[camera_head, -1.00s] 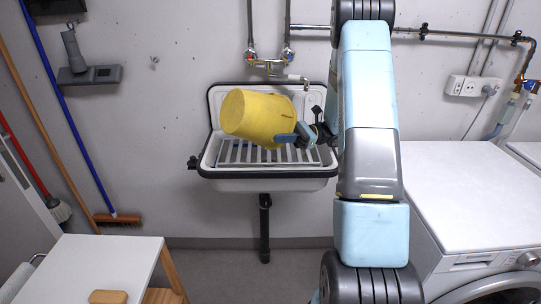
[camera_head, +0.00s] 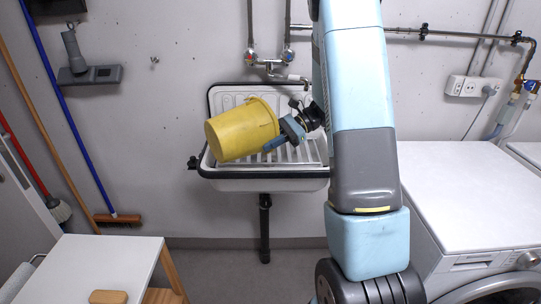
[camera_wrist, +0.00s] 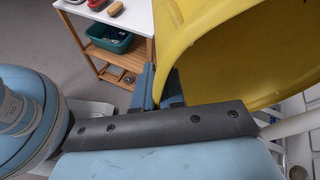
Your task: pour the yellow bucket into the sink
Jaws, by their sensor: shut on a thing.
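The yellow bucket (camera_head: 240,133) is tilted nearly onto its side over the white sink (camera_head: 240,185), with one end pointing left and slightly down. My gripper (camera_head: 274,146) comes from the right and is shut on the bucket's edge at its right end. In the wrist view the bucket (camera_wrist: 205,45) fills the upper right, and its curved rim passes by my blue fingers (camera_wrist: 160,92). The head view does not show inside the bucket, so I cannot tell what it holds. I cannot tell whether the bucket touches the sink's grate (camera_head: 295,153).
Taps (camera_head: 268,62) and a spout (camera_head: 295,78) are on the wall just above the sink. A washing machine (camera_head: 465,200) stands to the right. A white table (camera_head: 100,265) is at the front left, and brooms (camera_head: 75,125) lean on the left wall.

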